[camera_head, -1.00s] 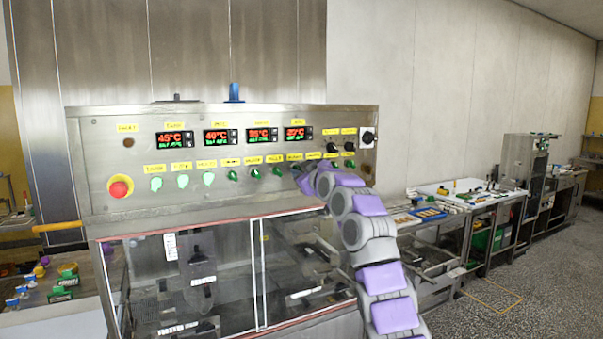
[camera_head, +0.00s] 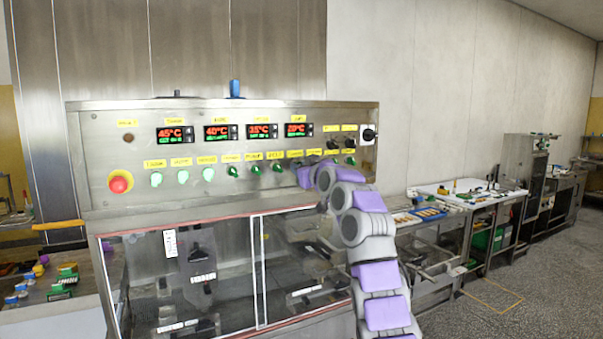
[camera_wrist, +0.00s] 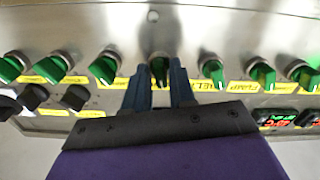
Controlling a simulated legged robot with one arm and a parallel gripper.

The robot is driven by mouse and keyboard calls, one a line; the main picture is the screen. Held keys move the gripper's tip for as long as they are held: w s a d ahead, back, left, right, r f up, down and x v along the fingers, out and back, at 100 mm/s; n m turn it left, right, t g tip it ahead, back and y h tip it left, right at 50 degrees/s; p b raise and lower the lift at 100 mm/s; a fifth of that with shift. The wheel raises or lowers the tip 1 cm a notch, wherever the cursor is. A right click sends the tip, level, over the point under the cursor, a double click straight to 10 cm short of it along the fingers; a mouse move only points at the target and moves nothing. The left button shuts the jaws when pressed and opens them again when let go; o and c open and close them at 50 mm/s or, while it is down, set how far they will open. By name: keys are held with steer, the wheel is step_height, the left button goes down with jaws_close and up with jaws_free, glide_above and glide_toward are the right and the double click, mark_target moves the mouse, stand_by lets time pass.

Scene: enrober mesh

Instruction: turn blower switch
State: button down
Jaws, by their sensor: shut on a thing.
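A row of green rotary switches runs along the steel control panel (camera_head: 110,155). In the wrist view my gripper (camera_wrist: 160,78) has its two dark fingers on either side of one green switch (camera_wrist: 158,66), shut on it. Its handle looks close to in line with the fingers. Its own label is hidden by my gripper, so I cannot read whether it is the blower switch. Labels reading BELT and PUMP show to its right. In the head view my gripper (camera_head: 300,172) is at the right part of the switch row, and my arm hides that switch.
Neighbouring green switches (camera_wrist: 105,66) (camera_wrist: 213,70) stand close on both sides of my fingers. Black knobs (camera_wrist: 75,97) show at the left in the wrist view. A red emergency button (camera_head: 120,182) is at the panel's left. A glass-fronted case (camera_head: 215,275) lies below the panel.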

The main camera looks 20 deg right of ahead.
steer(key=shift+r+m+b, duration=0.15)
steer(key=shift+m+b, duration=1.35)
steer(key=shift+m, duration=2.5)
steer(key=shift+r+m, duration=0.1)
steer(key=shift+m, duration=0.3)
steer(key=c, duration=1.3)
jaws_free()
steer(key=shift+o, duration=0.7)
steer(key=shift+d, duration=0.25)
steer(key=shift+f, duration=0.2)
